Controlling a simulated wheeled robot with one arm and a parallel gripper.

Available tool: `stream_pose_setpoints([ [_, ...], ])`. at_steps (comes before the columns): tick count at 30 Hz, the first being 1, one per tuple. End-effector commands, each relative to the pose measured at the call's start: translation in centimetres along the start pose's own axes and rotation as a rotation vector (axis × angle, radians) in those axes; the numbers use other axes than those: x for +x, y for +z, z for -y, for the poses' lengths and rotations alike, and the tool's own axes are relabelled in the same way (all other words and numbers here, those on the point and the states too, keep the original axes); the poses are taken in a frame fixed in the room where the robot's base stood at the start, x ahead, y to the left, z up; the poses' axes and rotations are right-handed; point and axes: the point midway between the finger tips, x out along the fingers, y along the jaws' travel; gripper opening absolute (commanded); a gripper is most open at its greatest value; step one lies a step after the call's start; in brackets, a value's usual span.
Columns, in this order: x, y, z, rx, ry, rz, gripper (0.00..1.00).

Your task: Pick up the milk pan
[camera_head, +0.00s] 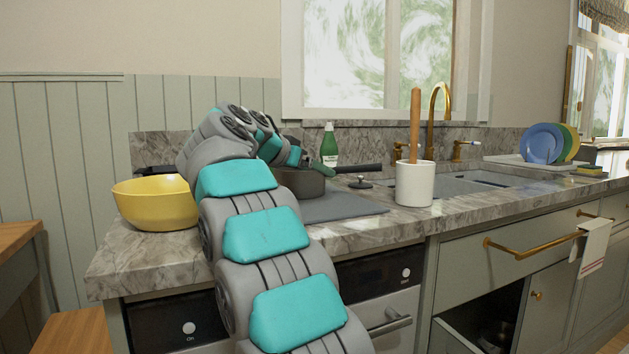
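The milk pan, a grey-brown pan (300,182), sits on the counter behind my arm. Its dark handle (358,168) points to the right. My arm hides the left part of the pan. My gripper (318,167) is at the pan's upper right side, close above the rim and near the base of the handle. The gripper is small and partly hidden by the arm, so I cannot tell whether its fingers are apart or touch the pan.
A yellow bowl (156,204) stands left of my arm. A white crock (414,184) with a wooden handle, a small dark lid-like piece (360,183) and a green bottle (329,146) stand nearby. The sink (455,186) and colored plates (543,143) are farther right. A lower cabinet (482,325) is open.

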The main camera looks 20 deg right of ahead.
Motion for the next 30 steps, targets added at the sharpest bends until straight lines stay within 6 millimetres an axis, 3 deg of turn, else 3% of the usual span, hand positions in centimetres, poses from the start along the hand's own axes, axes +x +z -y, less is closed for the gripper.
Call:
stream_pose_setpoints([
  [5, 1.0, -0.1, 0.1, 0.000, -0.001, 0.002, 0.87],
  [14, 5.0, -0.2, 0.3, 0.002, -0.001, 0.001, 0.87],
  [21, 5.4, -0.1, 0.3, 0.001, -0.001, 0.000, 0.87],
  [30, 5.4, -0.1, 0.3, 0.001, -0.001, 0.000, 0.55],
])
